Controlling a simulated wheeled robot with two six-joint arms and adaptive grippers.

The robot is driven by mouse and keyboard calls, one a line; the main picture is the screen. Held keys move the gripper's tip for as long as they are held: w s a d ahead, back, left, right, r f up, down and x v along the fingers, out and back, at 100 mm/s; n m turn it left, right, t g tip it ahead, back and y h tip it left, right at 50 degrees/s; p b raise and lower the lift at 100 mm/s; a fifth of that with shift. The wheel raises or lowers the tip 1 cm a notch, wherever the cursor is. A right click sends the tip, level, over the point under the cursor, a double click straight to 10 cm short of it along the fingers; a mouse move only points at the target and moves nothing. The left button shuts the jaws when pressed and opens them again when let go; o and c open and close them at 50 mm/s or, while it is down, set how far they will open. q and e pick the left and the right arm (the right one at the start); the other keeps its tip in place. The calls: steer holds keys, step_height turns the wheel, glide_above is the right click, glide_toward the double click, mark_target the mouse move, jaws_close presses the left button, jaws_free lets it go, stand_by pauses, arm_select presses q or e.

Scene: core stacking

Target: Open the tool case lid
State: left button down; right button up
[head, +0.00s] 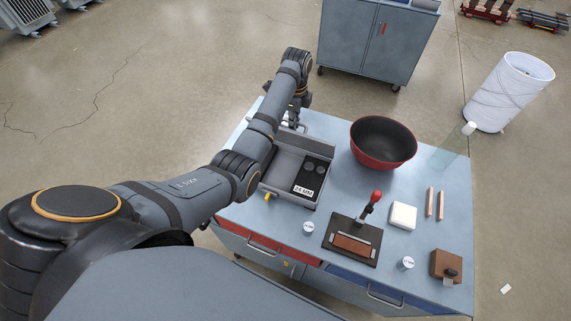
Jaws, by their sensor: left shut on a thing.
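The grey tool case (268,187) sits at the left of the blue worktop, partly behind my left arm. Its lid (312,147) stands raised along the far side, so the inside shows. A black insert with round recesses and a "24 MM" label (304,190) lies in the case. My left gripper (295,121) reaches down at the lid's far upper edge, by a light handle. It is shut on the lid there; the fingertips are small and partly hidden. My right gripper is not in view.
A dark red bowl (383,143) stands right of the case. In front are a black fixture with a red-knobbed lever (352,239), a white block (403,215), copper rods (435,203) and a brown block (446,264).

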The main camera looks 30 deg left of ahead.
arm_select(q)
steer(key=w, duration=0.2)
steer(key=shift+w+a+r+b, duration=0.1)
steer(key=shift+w+r+b, duration=0.25)
steer(key=shift+b, duration=0.05)
steer(key=w+b, duration=0.3)
steer(key=b, duration=0.1)
steer(key=shift+w+a, duration=0.1)
steer(key=shift+w, duration=0.15)
stand_by(0.4)
